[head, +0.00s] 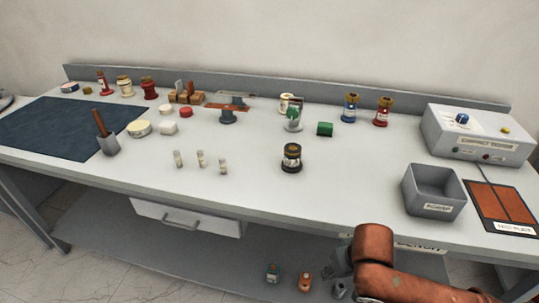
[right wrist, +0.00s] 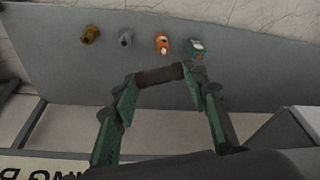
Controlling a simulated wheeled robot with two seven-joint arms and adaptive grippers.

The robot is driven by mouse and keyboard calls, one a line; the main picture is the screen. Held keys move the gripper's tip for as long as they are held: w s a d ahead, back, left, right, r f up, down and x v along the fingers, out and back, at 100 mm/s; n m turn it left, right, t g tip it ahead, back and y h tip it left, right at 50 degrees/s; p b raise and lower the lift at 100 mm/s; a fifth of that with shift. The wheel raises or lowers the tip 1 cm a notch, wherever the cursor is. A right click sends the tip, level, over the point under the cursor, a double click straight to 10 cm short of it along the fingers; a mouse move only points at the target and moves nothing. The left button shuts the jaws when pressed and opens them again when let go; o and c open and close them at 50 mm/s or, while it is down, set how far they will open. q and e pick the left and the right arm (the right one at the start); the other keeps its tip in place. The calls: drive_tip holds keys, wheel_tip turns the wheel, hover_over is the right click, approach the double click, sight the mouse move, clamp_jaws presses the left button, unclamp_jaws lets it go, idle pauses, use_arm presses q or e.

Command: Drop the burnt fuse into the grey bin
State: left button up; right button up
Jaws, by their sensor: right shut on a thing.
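In the right wrist view my right gripper (right wrist: 159,75) has its green fingers closed on the two ends of a short dark brown cylinder, which looks like the burnt fuse (right wrist: 160,77). It holds the fuse crosswise, over the lower shelf. The grey bin (head: 410,196) stands open on the bench at the right of the head view, with a label on its front. The visible part of its inside looks empty. My right arm comes in at the lower right of the head view, in front of the bench edge. The fuse cannot be made out there. My left gripper is out of view.
A grey tester box (head: 475,138) stands behind the bin, and a brown panel (head: 500,203) lies to its right. A dark jar (head: 291,158) and three small pale cylinders (head: 201,159) stand mid-bench. Several small items stand on the lower shelf (head: 190,260).

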drive_tip(key=s+d+r+m, duration=0.2)
drive_tip(key=s+r, duration=0.2)
drive_tip(key=r, duration=0.5)
drive_tip(key=shift+s+d+r+h, duration=0.15)
drive_tip(key=shift+s+r+h, duration=0.15)
drive_tip(key=shift+s+r, duration=0.05)
